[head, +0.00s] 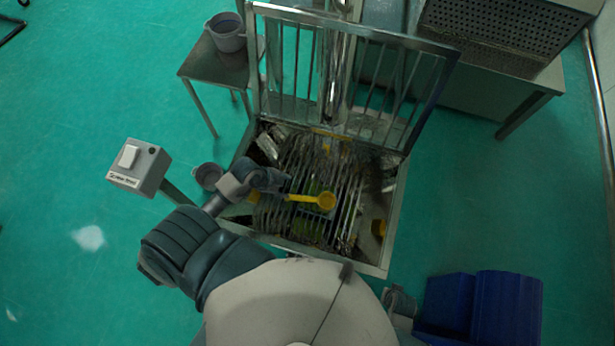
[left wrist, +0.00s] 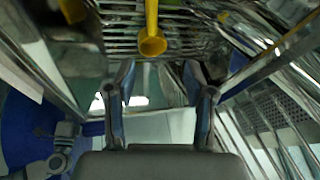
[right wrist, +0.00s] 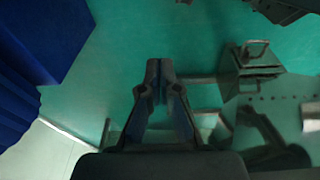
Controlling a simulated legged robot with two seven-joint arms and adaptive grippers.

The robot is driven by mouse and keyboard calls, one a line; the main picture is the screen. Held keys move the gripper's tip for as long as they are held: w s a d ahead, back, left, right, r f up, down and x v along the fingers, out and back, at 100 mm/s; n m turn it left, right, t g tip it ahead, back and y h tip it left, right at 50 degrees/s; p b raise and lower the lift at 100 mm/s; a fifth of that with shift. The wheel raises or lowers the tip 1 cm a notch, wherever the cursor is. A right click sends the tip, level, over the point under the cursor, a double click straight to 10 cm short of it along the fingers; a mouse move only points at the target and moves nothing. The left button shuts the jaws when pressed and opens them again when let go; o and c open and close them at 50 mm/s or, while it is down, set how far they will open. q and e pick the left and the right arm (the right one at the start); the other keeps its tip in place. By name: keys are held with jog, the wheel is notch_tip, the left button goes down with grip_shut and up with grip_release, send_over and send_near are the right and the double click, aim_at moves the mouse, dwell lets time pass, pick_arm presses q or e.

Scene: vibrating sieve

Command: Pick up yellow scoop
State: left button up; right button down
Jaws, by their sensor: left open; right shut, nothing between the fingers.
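The yellow scoop (head: 326,201) lies over the metal bars of the sieve (head: 384,266), its round bowl to the right and its handle to the left. In the left wrist view the scoop (left wrist: 152,44) is beyond the fingertips, with its handle running to the top edge. My left gripper (head: 284,184) is at the handle end of the scoop; in the left wrist view its fingers (left wrist: 160,78) are apart with nothing between them. My right gripper (right wrist: 160,68) has its fingertips together over the green floor and holds nothing. In the head view it is mostly hidden.
A raised metal grate (head: 438,82) stands at the sieve's back. A control box (head: 139,167) stands at left. Blue bins (head: 508,305) are at lower right.

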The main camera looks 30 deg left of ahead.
pick_arm(q)
notch_tip(320, 180, down, 4)
jog(key=d+b, duration=0.1)
jog(key=b, duration=0.3)
send_near(305, 198)
pick_arm(e)
notch_tip(305, 198, up, 12)
pick_arm(q)
jog(key=b+x, duration=0.2)
jog(key=x, duration=0.3)
jog(key=shift+f, duration=0.45)
jog(key=shift+w+d+f+b, duration=0.25)
jog(key=shift+f+b, duration=0.1)
jog(key=shift+f, duration=0.1)
jog(key=b+x, duration=0.2)
jog(key=x, duration=0.2)
jog(key=shift+d+f, duration=0.1)
jog(key=shift+f, duration=0.1)
jog(key=shift+w, duration=0.1)
pick_arm(e)
jog(key=w+a+r+t+y, duration=0.1)
jog(key=w+a+r+t, duration=0.1)
jog(key=w+t, duration=0.3)
jog(key=w+a+r+t+y, duration=0.1)
jog(key=w+a+r+t, duration=0.2)
jog(key=w, duration=0.7)
jog(key=r+t, duration=0.1)
jog(key=t, duration=0.1)
jog(key=shift+t+y, duration=0.4)
